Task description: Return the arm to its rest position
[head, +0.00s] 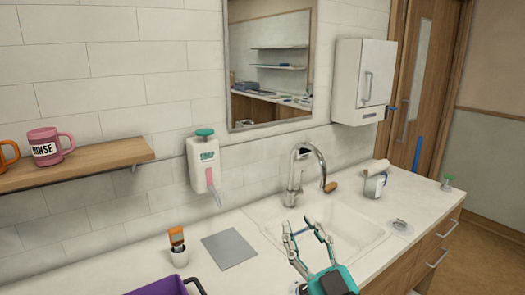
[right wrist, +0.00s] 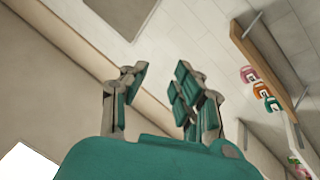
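My right gripper (head: 301,228) is in the lower middle of the head view, in front of the sink (head: 345,222) and overlapping its left part. Its two fingers point up and stand apart. In the right wrist view the same gripper (right wrist: 156,76) shows a clear gap between its fingers, with nothing held. That view looks up past the fingers towards wall and ceiling. A small blue strip shows between the fingers in the head view; I cannot tell what it is. My left gripper is in neither view.
A curved tap (head: 297,172) stands behind the sink. A metal jug (head: 374,185) is to its right. A grey mat (head: 229,249), a small pot with a brush (head: 179,254) and a purple bin (head: 160,287) are to the left. A soap dispenser (head: 201,165) and shelf (head: 85,165) are on the wall.

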